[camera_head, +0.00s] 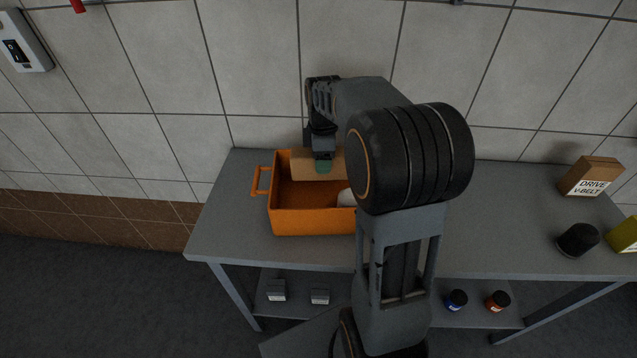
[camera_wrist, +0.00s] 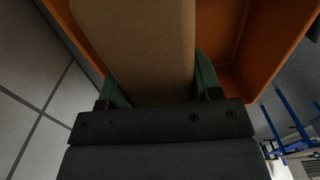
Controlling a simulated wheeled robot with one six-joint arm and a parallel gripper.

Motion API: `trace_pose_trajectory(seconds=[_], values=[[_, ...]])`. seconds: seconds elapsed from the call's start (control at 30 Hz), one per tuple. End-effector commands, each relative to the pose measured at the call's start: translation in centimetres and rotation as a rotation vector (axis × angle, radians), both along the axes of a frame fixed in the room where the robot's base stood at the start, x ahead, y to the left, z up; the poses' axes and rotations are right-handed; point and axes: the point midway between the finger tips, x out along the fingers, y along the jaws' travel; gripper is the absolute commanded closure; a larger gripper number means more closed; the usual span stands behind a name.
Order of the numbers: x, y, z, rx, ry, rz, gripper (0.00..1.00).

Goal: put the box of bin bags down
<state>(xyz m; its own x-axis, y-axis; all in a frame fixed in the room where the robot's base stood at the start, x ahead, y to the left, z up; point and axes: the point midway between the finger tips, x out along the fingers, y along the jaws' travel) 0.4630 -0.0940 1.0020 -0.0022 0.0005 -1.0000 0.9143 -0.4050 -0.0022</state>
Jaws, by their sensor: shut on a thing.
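The box of bin bags (camera_head: 303,165) is a plain brown carton. It shows at the back of the orange tray (camera_head: 312,222), and I cannot tell whether it touches the tray. My gripper (camera_head: 323,165) is shut on it from above. In the wrist view the box (camera_wrist: 146,45) fills the space between the two green fingertips of my gripper (camera_wrist: 152,88), with the orange tray wall (camera_wrist: 272,50) to its right. My arm hides the tray's right part.
A whitish item (camera_head: 346,198) lies in the tray, partly hidden. The tray stands on a grey table (camera_head: 225,215) against a tiled wall. A drive V-belt box (camera_head: 591,177), a black item (camera_head: 577,240) and a yellow item (camera_head: 624,236) stand at the right. Small items sit on the lower shelf.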

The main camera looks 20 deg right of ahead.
Motion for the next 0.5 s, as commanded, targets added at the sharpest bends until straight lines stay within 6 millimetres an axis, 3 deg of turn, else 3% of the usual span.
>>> trace_pose_trajectory(seconds=[0.27,0.5], values=[[0.1,0.4,-2.5,0.0,-0.001,0.009,0.75],[0.1,0.4,-5.9,0.0,0.001,0.008,0.75]])
